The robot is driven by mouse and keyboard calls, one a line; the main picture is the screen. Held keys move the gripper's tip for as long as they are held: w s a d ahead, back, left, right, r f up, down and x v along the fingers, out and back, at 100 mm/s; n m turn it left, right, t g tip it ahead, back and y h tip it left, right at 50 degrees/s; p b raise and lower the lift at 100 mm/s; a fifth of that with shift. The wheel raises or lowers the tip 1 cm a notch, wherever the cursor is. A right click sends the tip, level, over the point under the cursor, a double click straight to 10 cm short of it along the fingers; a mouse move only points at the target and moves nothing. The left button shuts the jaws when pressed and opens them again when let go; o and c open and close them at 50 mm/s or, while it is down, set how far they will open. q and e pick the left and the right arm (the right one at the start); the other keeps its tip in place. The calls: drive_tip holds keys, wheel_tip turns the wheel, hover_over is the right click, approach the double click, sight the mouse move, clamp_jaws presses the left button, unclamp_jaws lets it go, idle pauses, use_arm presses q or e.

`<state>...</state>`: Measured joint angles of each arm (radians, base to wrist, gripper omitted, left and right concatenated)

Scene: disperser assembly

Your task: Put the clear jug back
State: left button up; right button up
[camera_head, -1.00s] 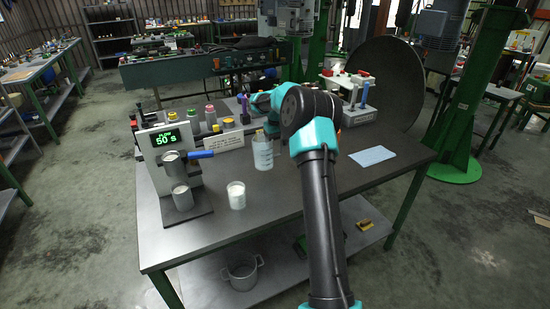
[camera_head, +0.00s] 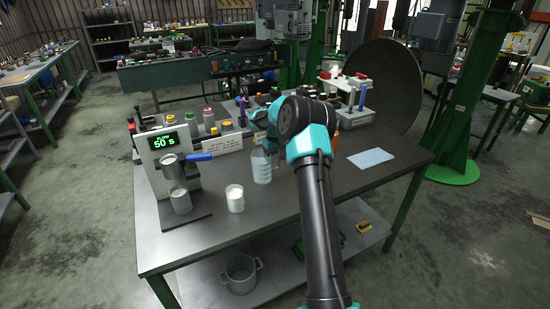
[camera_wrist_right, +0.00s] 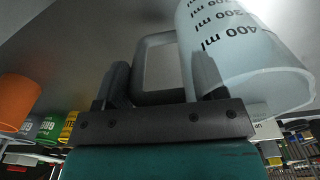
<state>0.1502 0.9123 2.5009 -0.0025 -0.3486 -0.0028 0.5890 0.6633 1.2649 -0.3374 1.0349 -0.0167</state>
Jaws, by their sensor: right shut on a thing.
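The clear jug (camera_head: 261,168) is upright over the middle of the table, right of the viscosity-cup stand. In the right wrist view the jug (camera_wrist_right: 245,60) shows its printed ml marks, with its grey handle (camera_wrist_right: 155,45) between my fingers. My right gripper (camera_wrist_right: 162,88) is shut on that handle. In the head view the gripper is mostly hidden behind my arm and the jug. I cannot tell whether the jug's base touches the table. My left gripper is not in view.
The stand (camera_head: 160,155) with a "50 s" display and metal cups is at the left. A white-filled beaker (camera_head: 235,198) stands in front of the jug. Several coloured bottles (camera_head: 209,118) and a sign (camera_head: 222,144) are behind. A blue cloth (camera_head: 371,158) lies right, with bare tabletop around it.

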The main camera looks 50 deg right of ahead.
drive_tip(key=shift+f, duration=0.1)
drive_tip(key=o, duration=1.4)
wheel_tip(320, 180, up, 12)
drive_tip(key=shift+r, duration=0.1)
idle(0.4)
